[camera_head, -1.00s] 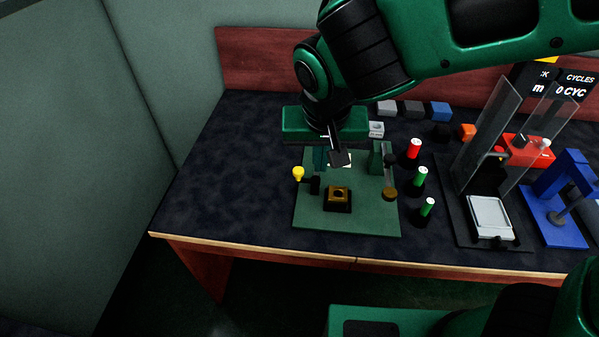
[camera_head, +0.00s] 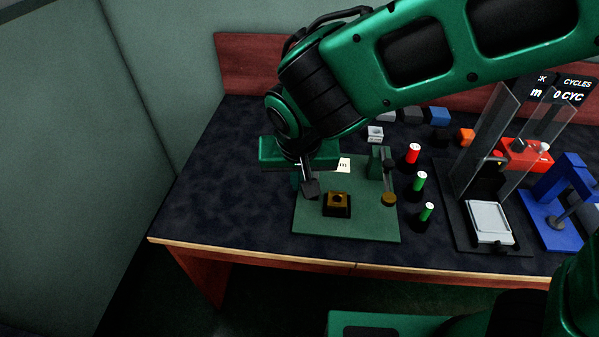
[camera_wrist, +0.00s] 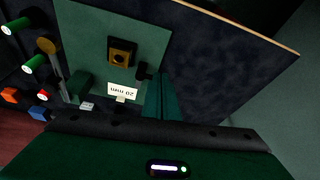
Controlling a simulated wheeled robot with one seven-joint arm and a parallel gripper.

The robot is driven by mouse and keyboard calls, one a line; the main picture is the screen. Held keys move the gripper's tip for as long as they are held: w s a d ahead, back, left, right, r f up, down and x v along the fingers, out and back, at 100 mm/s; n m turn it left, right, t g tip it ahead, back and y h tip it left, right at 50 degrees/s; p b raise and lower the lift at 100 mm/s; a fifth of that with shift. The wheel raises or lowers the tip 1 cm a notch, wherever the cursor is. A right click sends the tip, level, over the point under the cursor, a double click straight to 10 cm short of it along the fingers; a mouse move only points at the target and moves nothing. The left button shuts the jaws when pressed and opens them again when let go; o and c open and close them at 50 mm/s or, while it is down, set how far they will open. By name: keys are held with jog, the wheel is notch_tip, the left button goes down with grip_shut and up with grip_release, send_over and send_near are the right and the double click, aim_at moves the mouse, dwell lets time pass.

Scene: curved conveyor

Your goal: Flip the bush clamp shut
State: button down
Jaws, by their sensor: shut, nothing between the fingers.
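The bush fixture's green base plate (camera_head: 362,228) lies on the bench, with the dark block (camera_head: 337,211) holding a brass bush on it. The block and bush also show in the wrist view (camera_wrist: 122,52). The black clamp part (camera_wrist: 143,70) is at the plate's edge beside the block. Its yellow knob is hidden in both current views. My gripper (camera_wrist: 158,80) is shut and empty, with its fingers low beside the clamp part. I cannot tell whether they touch it. In the head view, my gripper (camera_head: 297,180) is at the plate's left edge and hides the clamp.
A green post (camera_head: 375,162) stands at the plate's back right, near a brass disc (camera_head: 389,199). Red-topped (camera_head: 413,153) and green-topped (camera_head: 419,181) pegs stand right of the plate. Clear upright panels (camera_head: 485,140) and a blue press (camera_head: 566,205) are farther right. The bench left of the plate is clear.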

jog(key=w+f, duration=0.5)
jog(key=f, duration=0.1)
jog(key=shift+w+a, duration=0.35)
jog(key=shift+w, duration=0.05)
jog(key=shift+a+f, duration=0.1)
jog(key=shift+a, duration=0.05)
